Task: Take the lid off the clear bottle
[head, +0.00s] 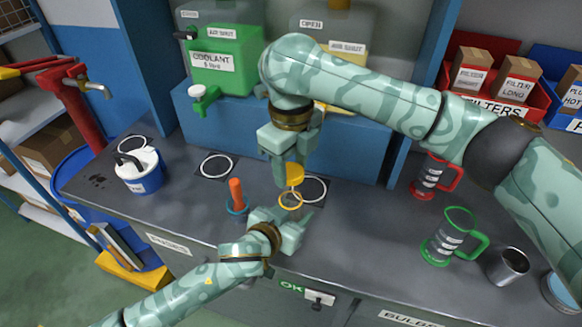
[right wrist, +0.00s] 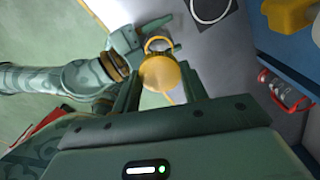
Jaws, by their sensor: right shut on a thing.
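My right gripper (head: 292,172) points down and is shut on a yellow lid (head: 294,175). The lid also shows between the right fingers in the right wrist view (right wrist: 160,74). A yellow ring (head: 290,201) is just below the lid in the head view, apart from it. My left gripper (head: 294,216) comes in from below, its fingers spread on either side of the ring. The left fingers also show near the ring in the right wrist view (right wrist: 158,38). I cannot make out the clear bottle's walls, or whether the left fingers touch anything.
An orange-topped tool (head: 237,195) stands just left of the left gripper. A white-and-blue can (head: 140,170) is at the left. Red (head: 432,178) and green-handled (head: 452,240) jugs and a metal cup (head: 508,264) stand at the right. A blue step (head: 250,125) holds containers behind.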

